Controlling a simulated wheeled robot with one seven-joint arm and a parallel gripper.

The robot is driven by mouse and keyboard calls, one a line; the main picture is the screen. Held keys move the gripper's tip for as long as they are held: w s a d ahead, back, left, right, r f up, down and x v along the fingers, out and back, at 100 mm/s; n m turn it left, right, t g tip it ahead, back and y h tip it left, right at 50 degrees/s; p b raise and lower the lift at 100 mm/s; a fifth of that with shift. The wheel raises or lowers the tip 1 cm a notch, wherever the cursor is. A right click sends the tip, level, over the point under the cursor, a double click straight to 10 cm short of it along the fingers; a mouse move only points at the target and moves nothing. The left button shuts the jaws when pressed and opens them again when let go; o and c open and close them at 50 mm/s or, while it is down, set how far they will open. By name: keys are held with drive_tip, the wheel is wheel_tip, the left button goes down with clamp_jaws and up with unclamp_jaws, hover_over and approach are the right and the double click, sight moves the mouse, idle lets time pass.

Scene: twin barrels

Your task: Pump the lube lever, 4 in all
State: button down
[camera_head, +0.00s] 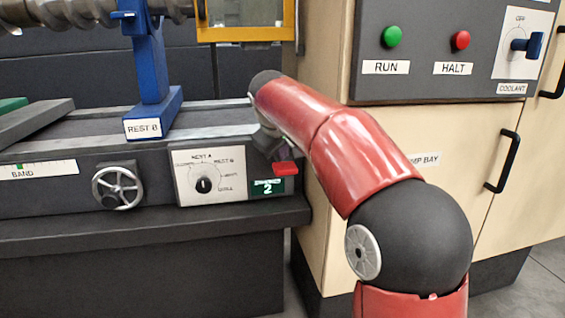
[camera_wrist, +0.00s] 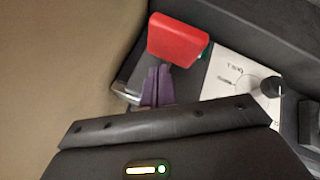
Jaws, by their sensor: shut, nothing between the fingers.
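The lube lever's red handle (camera_head: 285,168) sticks out at the right end of the machine's front, just above a small green display (camera_head: 268,187) that reads 2. In the wrist view the red handle (camera_wrist: 180,40) fills the top middle. My gripper (camera_wrist: 157,85) shows there as purple fingers, shut and empty, with their tips at the handle's lower edge. I cannot tell whether they touch it. In the head view my gripper is mostly hidden behind my red arm, just above the handle.
A white dial panel (camera_head: 209,173) with a black knob sits left of the lever, and a handwheel (camera_head: 117,187) further left. The beige cabinet (camera_head: 330,100) stands close on the right. A blue rest labelled REST B (camera_head: 150,70) stands on the bed above.

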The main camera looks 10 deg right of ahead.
sight(281, 163)
drive_tip(key=shift+s+f+b, duration=0.15)
drive_tip(key=shift+f+b, duration=0.85)
drive_tip(key=shift+f, duration=0.3)
idle(0.8)
idle(0.6)
drive_tip(key=shift+w+r+p, duration=0.15)
drive_tip(key=shift+r+p, duration=0.85)
drive_tip(key=shift+p, duration=0.1)
drive_tip(key=shift+w+r+p, duration=0.1)
drive_tip(key=shift+r+p, duration=0.85)
drive_tip(key=shift+p, duration=0.1)
drive_tip(key=r+p, duration=0.5)
drive_tip(key=shift+w, duration=0.35)
drive_tip(key=shift+f, duration=0.1)
